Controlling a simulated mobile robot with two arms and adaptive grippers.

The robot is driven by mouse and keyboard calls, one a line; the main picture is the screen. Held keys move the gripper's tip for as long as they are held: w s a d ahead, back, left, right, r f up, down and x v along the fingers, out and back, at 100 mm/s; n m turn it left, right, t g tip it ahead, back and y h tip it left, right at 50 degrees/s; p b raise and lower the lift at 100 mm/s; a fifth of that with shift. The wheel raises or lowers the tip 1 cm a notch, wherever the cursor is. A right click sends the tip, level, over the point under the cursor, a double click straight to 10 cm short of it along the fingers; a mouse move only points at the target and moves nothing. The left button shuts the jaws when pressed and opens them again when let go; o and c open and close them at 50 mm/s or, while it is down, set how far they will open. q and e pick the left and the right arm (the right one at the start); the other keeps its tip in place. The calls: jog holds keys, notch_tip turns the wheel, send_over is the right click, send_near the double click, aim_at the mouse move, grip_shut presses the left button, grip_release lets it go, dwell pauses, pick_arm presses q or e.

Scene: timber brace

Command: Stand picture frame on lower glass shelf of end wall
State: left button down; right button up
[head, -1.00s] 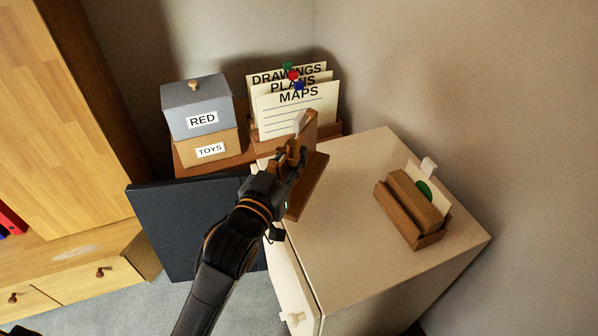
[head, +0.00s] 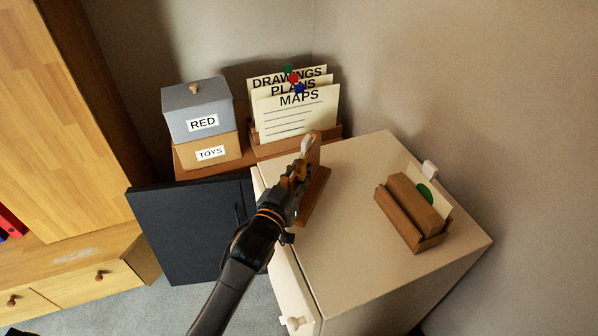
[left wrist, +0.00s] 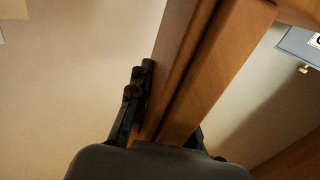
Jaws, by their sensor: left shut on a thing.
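My left gripper (head: 297,176) is shut on a brown wooden piece (head: 317,192), which looks like the picture frame seen nearly edge-on. It is over the left part of the cream cabinet top; I cannot tell whether it touches the top. Its picture side is hidden. In the left wrist view the wood (left wrist: 220,65) runs up from between the gripper's fingers (left wrist: 165,115). My right gripper is not in view. No glass shelf can be made out.
The cream cabinet (head: 350,255) carries a wooden holder (head: 405,208) with a green-dotted card at right. Behind stand a grey box (head: 196,106) marked RED, a TOYS box (head: 209,152) and a labelled card rack (head: 297,112). A dark panel (head: 185,235) stands left of the cabinet.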

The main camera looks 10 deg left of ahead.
pick_arm(q)
jog(key=shift+r, duration=0.1)
jog(key=c, duration=1.2)
grip_release()
jog(key=shift+f, duration=0.2)
jog(key=shift+r, duration=0.15)
jog(key=s, duration=0.4)
jog(key=s+a, duration=0.1)
jog(key=s, duration=0.3)
jog(key=s+a+b, duration=0.1)
jog(key=s, duration=0.2)
jog(key=shift+s+a, duration=0.15)
jog(key=shift+s, duration=0.25)
